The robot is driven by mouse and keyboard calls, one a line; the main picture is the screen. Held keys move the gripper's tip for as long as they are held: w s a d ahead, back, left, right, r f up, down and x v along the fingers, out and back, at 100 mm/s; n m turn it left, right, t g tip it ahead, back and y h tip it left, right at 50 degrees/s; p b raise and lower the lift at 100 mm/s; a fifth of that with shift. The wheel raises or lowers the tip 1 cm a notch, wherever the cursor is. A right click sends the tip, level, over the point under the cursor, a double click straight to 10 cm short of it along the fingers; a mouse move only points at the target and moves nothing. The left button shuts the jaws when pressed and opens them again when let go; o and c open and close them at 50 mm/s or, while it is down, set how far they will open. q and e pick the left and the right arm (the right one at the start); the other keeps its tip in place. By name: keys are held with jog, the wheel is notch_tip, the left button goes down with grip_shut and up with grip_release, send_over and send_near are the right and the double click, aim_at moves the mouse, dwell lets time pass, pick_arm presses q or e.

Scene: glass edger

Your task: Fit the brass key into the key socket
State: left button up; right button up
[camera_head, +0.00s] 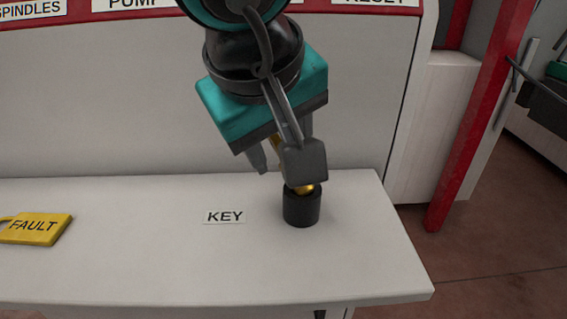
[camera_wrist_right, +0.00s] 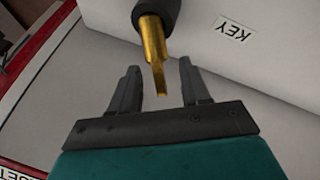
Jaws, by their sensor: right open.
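The brass key (camera_wrist_right: 154,45) stands in the top of the black cylindrical key socket (camera_wrist_right: 157,14), with its narrow end sticking up out of it. My right gripper (camera_head: 280,158) is over the socket, tilted. In the wrist view, my right gripper (camera_wrist_right: 158,78) is open, with a finger on each side of the key's upper end and a gap on both sides. How deep the key sits is hidden. My left gripper is out of view.
A white shelf (camera_head: 140,270) carries the socket, a KEY label (camera_head: 225,217) to its left and a yellow FAULT tag (camera_head: 36,228) farther left. A white machine panel (camera_head: 100,100) rises behind. A red post (camera_head: 475,120) stands at the right.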

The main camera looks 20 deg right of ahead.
jog(key=shift+c, duration=0.5)
grip_shut()
jog(key=shift+r, duration=0.1)
